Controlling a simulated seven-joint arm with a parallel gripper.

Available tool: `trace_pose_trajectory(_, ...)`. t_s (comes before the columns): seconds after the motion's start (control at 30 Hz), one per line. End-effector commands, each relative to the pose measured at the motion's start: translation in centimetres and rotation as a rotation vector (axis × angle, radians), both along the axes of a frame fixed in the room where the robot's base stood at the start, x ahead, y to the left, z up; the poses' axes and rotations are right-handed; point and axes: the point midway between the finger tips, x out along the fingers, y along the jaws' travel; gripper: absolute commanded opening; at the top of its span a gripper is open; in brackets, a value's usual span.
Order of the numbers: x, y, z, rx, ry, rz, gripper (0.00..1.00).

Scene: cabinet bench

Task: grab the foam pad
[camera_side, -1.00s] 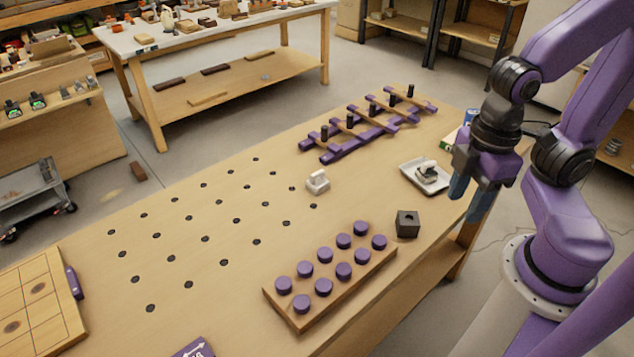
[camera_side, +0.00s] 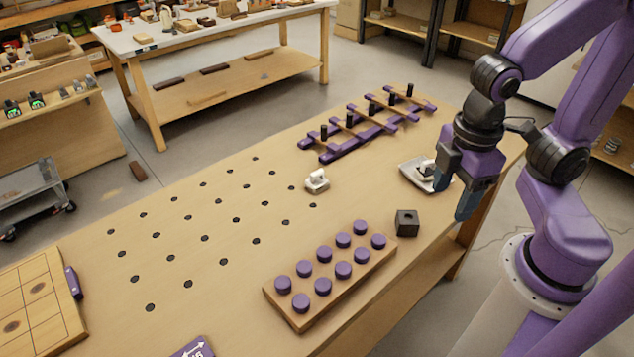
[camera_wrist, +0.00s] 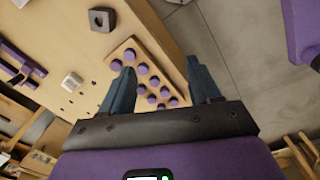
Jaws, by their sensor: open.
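No thing in view is plainly a foam pad. A small white block with a raised top (camera_side: 317,181) sits on the bench near the black holes. It also shows at the left of the wrist view (camera_wrist: 73,81). A white tray (camera_side: 410,174) near the right edge holds a small white and dark item (camera_side: 426,168), partly hidden by my gripper. I cannot tell whether either is the pad. My gripper (camera_side: 455,196) is open and empty, above the bench's right edge. In the wrist view its blue fingers (camera_wrist: 160,68) are spread with nothing held.
A wooden board with purple pegs (camera_side: 330,270) lies at the front. A dark cube with a hole (camera_side: 407,223) stands between it and the tray. A purple rack with black posts (camera_side: 365,130) is at the back. The holed middle of the bench is clear.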

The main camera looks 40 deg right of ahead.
Motion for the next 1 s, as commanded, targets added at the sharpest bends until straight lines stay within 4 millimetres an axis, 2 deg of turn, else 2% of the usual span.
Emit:
trace_pose_trajectory(0.27, 9.0, 4.5, -1.0, -0.235, -0.041, 0.073, 0.62)
trace_pose_trajectory(0.47, 15.6, 7.4, -2.8, -0.415, -0.064, 0.126, 0.62)
trace_pose_trajectory(0.7, 22.9, 10.2, -6.0, -0.633, -0.077, 0.185, 0.62)
trace_pose_trajectory(1.0, 30.0, 12.0, -11.4, -0.9, -0.074, 0.253, 0.62)
